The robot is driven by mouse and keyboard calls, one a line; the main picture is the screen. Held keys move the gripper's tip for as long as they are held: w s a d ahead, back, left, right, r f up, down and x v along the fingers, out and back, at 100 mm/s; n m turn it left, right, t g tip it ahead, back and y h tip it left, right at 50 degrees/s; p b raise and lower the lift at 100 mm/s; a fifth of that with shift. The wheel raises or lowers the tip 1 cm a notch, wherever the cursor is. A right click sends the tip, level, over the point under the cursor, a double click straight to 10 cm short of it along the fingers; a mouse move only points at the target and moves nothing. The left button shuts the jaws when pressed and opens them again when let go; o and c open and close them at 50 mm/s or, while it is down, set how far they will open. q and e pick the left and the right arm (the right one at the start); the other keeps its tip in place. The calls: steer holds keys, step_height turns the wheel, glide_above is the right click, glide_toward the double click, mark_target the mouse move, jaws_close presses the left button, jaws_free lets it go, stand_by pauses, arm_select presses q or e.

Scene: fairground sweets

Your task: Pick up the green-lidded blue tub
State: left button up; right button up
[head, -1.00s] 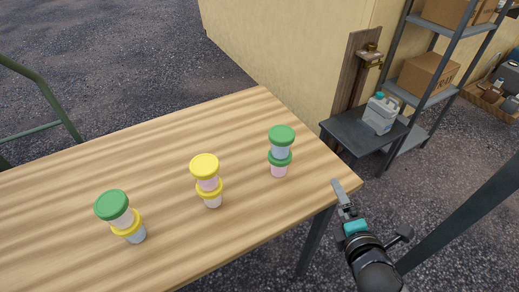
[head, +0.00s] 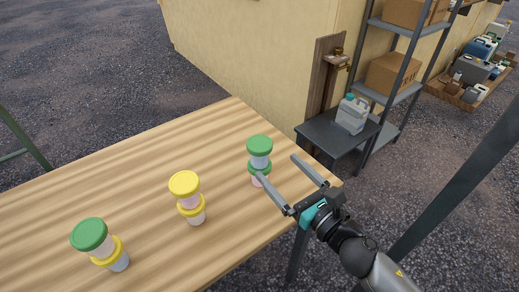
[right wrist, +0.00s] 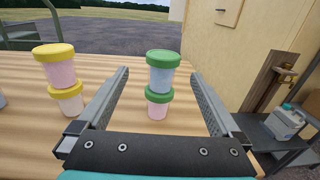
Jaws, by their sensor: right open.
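The green-lidded blue tub (head: 261,160) stands on top of a green-lidded pink tub (head: 256,181) near the table's right end. In the right wrist view the blue tub (right wrist: 162,78) is straight ahead, above the pink tub (right wrist: 158,110). My right gripper (head: 276,166) is open and empty, its fingers pointing at this stack from the right. In the right wrist view the fingers (right wrist: 160,74) show to either side of the stack, with gaps; whether the tips reach past it I cannot tell. My left gripper is out of view.
A yellow-lidded pink tub on a yellow-lidded white one (head: 186,186) stands left of the target stack. Further left, a green-lidded white tub (head: 91,236) sits on a yellow-lidded blue one. The wooden table (head: 140,190) is otherwise clear. A grey stand with a jerrycan (head: 352,114) is beyond.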

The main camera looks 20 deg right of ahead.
glide_toward(253, 137)
steer(key=w, duration=0.1)
steer(key=w+a, duration=0.1)
steer(key=shift+w+f+p, duration=0.25)
steer(key=shift+f+p, duration=0.05)
steer(key=shift+d+x, duration=0.1)
steer(key=shift+x, duration=1.2)
steer(key=shift+d+x, duration=0.15)
steer(key=shift+x, duration=1.15)
steer(key=c, duration=1.3)
